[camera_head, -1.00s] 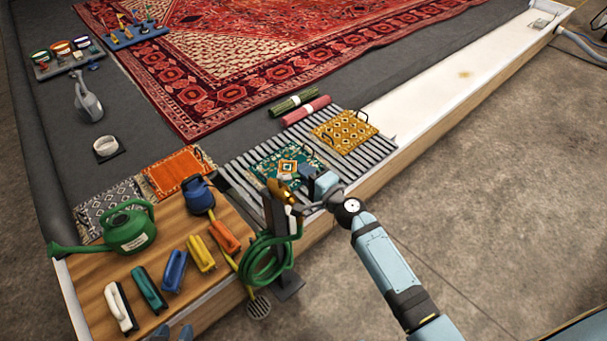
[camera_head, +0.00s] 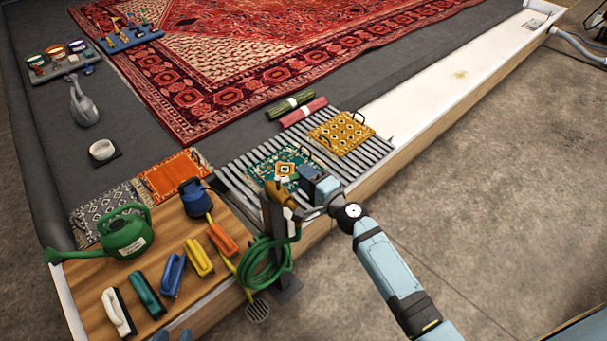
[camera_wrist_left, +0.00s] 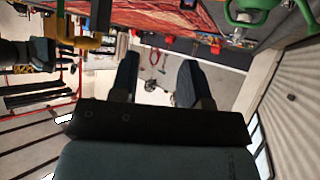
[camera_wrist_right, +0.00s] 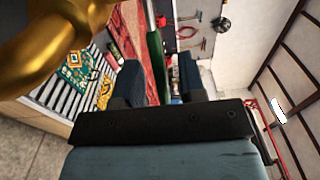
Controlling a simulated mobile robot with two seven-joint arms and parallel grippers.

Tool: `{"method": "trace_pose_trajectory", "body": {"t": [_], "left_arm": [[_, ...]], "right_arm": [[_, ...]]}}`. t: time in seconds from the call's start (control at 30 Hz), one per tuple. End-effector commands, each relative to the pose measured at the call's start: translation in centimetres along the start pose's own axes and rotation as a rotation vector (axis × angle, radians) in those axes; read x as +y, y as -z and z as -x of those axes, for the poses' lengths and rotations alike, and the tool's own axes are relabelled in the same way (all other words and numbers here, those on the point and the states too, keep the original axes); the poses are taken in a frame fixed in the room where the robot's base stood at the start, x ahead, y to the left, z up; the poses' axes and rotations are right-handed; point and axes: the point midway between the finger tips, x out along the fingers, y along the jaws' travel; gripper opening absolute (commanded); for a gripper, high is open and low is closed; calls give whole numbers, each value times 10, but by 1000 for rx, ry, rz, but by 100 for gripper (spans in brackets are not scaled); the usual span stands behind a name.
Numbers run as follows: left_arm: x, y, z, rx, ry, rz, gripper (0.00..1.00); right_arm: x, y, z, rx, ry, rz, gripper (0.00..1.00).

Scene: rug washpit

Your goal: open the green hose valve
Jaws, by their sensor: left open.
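A brass tap (camera_head: 283,194) stands on a dark post (camera_head: 271,232) with a coiled green hose (camera_head: 262,262) hanging on it. The tap fills the upper left of the right wrist view (camera_wrist_right: 55,40). A narrow green part (camera_wrist_right: 155,60), seemingly the valve's lever, shows between the fingers there; I cannot tell if they touch it. My right gripper (camera_wrist_right: 160,82) is open beside the tap. In the head view the right gripper (camera_head: 318,190) hides the lever. My left gripper (camera_wrist_left: 157,82) is open and empty; only its tips show at the head view's bottom edge.
A slatted grate (camera_head: 235,172) with small rugs lies behind the post. The concrete floor (camera_head: 500,220) at the right is clear.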

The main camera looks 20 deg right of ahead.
Motion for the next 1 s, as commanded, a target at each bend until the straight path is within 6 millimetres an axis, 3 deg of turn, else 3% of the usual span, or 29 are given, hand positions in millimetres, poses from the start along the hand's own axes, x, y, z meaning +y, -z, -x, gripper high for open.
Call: {"method": "trace_pose_trajectory", "body": {"t": [0.5, 0.7, 1.0], "left_arm": [[-1, -4, -5, 19, 1, -16, 43], [-1, -5, -6, 20, 0, -20, 43], [0, -6, -5, 19, -1, -20, 43]], "right_arm": [[2, 0, 107, -1, 0, 1, 37], [0, 0, 125, 0, 0, 1, 37], [-1, 0, 127, 0, 1, 1, 37]]}}
